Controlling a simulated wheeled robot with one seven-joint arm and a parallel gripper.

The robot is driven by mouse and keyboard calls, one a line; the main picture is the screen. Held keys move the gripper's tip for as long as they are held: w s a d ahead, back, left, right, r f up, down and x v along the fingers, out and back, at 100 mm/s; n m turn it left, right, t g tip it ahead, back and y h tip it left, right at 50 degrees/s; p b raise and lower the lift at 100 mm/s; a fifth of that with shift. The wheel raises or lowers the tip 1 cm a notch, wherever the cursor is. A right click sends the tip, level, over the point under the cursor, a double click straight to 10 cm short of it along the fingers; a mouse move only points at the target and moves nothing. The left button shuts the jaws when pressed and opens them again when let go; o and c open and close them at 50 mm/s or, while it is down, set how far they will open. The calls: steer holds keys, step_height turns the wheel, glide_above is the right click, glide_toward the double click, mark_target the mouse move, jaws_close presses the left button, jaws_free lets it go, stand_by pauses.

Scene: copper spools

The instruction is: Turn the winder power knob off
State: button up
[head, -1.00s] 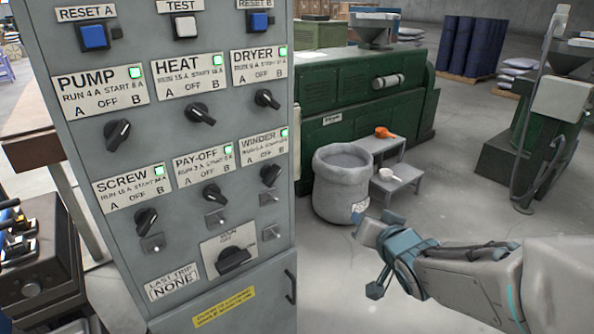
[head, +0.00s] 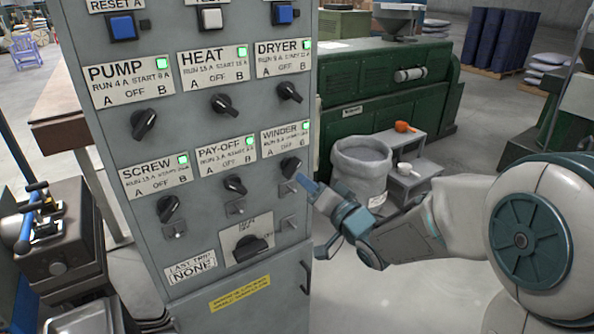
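The winder knob (head: 291,167) is a black rotary knob at the right end of the lower knob row on the grey control panel. Its label (head: 285,141) reads WINDER, with A, OFF and B positions, and the green lamp (head: 304,132) on it is lit. The knob's bar looks tilted, not upright. My gripper (head: 312,196) is just below and right of the knob, with a blue fingertip close to it. I cannot tell whether it touches. The finger opening is not clear from this angle.
The pay-off knob (head: 235,185) is close on the left, and the dryer knob (head: 289,91) is above. A main switch (head: 250,246) and small toggles are below.

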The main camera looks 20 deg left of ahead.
mark_target(295, 171)
steer(key=p+x, duration=0.1)
steer(key=x, duration=0.5)
steer(key=shift+w+a, duration=0.1)
jaws_close()
